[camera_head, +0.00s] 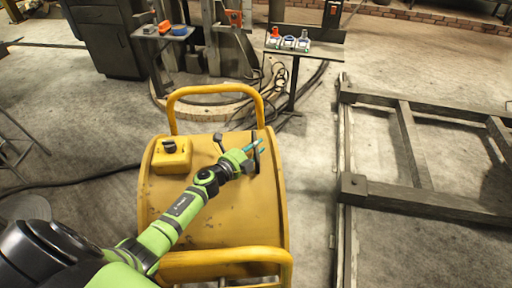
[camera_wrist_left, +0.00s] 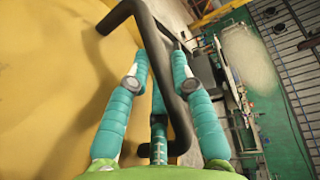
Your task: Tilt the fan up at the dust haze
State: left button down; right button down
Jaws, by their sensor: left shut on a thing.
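The fan is a large yellow drum (camera_head: 225,215) in the middle of the head view, with a yellow tubular handle at each end. My left gripper (camera_head: 254,147) is at the drum's right side, at a dark bent bar (camera_head: 257,165). In the left wrist view my left gripper (camera_wrist_left: 158,62) has its teal fingers on both sides of the black bar (camera_wrist_left: 182,115), shut on it. The drum's yellow shell (camera_wrist_left: 50,90) fills the left of that view. A pale, blurred patch (camera_wrist_left: 248,60) shows at its upper right; I cannot tell whether it is the haze. My right gripper is out of view.
A yellow box (camera_head: 171,155) with a dark knob sits on the drum. A dark metal frame (camera_head: 420,195) lies on the right. Small stands with coloured items (camera_head: 290,42) are behind. A black cable (camera_head: 75,184) runs along the floor at left.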

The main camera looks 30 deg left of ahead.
aim_at(243, 146)
pick_arm(q)
jog(key=s+a, duration=0.1)
jog(key=s+a+r, duration=0.1)
jog(key=a, duration=0.1)
jog(key=shift+a, duration=0.15)
jog(key=shift+n+t, duration=0.8)
jog(key=s+a+b, duration=0.1)
jog(key=a, duration=0.1)
jog(key=s+a+r+b, duration=0.1)
jog(key=a, duration=0.1)
jog(key=s+a+b, duration=0.1)
jog(key=s+a, duration=0.1)
jog(key=shift+r, duration=0.2)
jog(key=shift+s+a+r+b, duration=0.1)
jog(key=shift+a+r+b, duration=0.1)
jog(key=shift+b, duration=0.1)
jog(key=c, duration=1.3)
grip_release()
